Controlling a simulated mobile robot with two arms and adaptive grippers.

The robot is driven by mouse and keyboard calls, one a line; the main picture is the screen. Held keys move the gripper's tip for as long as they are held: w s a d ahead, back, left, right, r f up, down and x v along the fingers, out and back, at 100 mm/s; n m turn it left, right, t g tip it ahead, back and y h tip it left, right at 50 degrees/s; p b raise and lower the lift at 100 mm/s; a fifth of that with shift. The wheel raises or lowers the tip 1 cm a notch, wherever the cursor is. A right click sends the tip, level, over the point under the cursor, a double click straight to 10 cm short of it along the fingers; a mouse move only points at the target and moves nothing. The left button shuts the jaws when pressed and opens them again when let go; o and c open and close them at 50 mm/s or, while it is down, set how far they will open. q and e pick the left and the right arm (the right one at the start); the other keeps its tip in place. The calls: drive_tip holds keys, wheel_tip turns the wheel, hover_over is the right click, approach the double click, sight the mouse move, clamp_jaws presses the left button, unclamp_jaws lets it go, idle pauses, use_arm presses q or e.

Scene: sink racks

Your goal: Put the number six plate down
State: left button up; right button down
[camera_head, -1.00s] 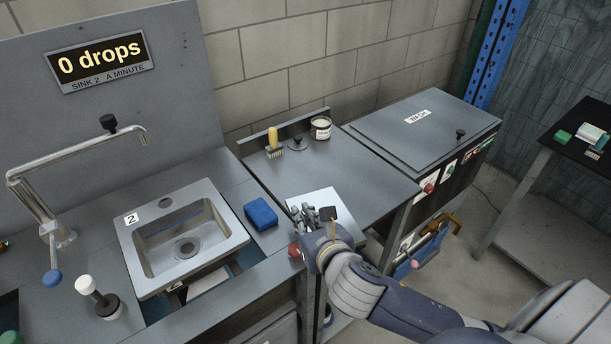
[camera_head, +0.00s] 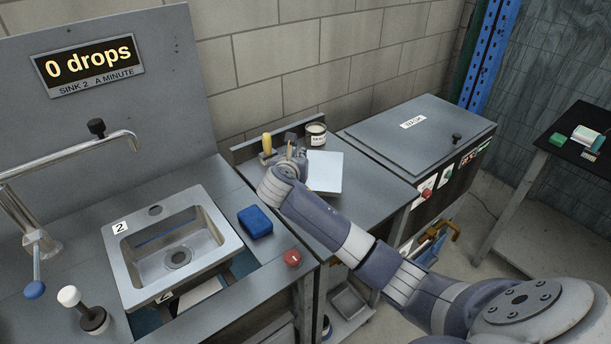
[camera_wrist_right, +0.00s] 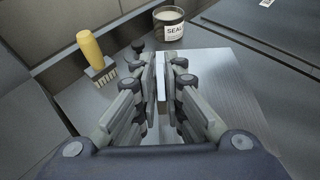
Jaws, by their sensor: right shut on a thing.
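The plate (camera_head: 326,172) is a pale, square sheet over the back of the grey counter, just right of my right gripper (camera_head: 290,152). In the right wrist view, my right gripper (camera_wrist_right: 163,85) is shut on a thin pale part of the plate between its fingers. The plate's broad pale face (camera_wrist_right: 222,75) shows right of the fingers. No number is readable on it. I cannot tell whether it touches the counter (camera_head: 375,187). My left gripper is out of view.
A yellow-handled brush (camera_head: 267,145) is close left of the gripper, and a labelled jar (camera_head: 316,134) is just behind the plate. A grey lidded washer (camera_head: 420,125) stands right. A blue sponge (camera_head: 255,221) and the sink (camera_head: 178,255) are left. Counter right of the plate is clear.

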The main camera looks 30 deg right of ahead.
drive_tip(key=shift+f, duration=2.7)
drive_tip(key=c, duration=1.7)
unclamp_jaws()
drive_tip(key=shift+f, duration=0.1)
drive_tip(key=v, duration=1.2)
drive_tip(key=shift+a, duration=0.1)
